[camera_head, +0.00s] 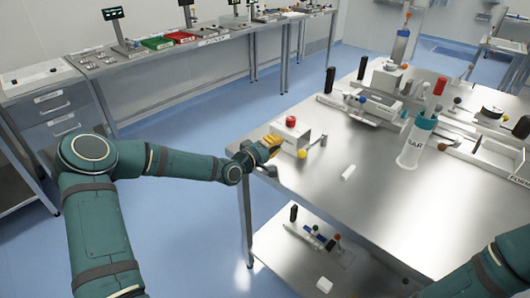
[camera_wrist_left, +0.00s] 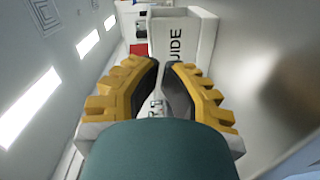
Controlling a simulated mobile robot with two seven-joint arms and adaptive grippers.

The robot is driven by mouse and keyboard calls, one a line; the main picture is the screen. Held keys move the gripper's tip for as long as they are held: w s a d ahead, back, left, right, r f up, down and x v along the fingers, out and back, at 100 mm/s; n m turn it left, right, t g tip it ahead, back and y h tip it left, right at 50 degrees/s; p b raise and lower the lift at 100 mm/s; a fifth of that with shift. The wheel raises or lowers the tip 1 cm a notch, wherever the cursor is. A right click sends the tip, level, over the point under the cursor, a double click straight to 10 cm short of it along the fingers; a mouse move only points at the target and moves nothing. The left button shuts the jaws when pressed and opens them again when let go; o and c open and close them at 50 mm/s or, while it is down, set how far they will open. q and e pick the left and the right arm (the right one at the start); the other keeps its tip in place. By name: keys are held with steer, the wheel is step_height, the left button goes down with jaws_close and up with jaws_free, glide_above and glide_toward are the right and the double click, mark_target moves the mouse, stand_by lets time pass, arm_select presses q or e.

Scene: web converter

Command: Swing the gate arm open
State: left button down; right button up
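A white box (camera_head: 298,140) with a red knob (camera_head: 291,121) stands near the left edge of the steel table, with a yellow ball (camera_head: 302,154) and a short grey lever (camera_head: 319,142) beside it. I cannot tell which part is the gate arm. The box (camera_wrist_left: 190,35), lettered "UIDE", is ahead of my left gripper in the left wrist view. My left gripper (camera_head: 272,143) is just left of the box; its yellow fingers (camera_wrist_left: 165,64) are close together with a narrow gap and nothing clearly held. My right gripper is outside the views.
A lower shelf (camera_head: 290,262) holds small parts. A side bench (camera_head: 130,75) runs along the left.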

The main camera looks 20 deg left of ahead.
mark_target(294, 142)
arm_select(q)
steer(key=shift+x, duration=1)
steer(key=d, duration=0.2)
steer(key=shift+s+d+f, duration=0.25)
steer(key=shift+s, duration=0.15)
steer(key=shift+s+d+f, duration=0.1)
steer(key=shift+d, duration=0.45)
steer(key=shift+d+y, duration=0.15)
steer(key=shift+y, duration=0.15)
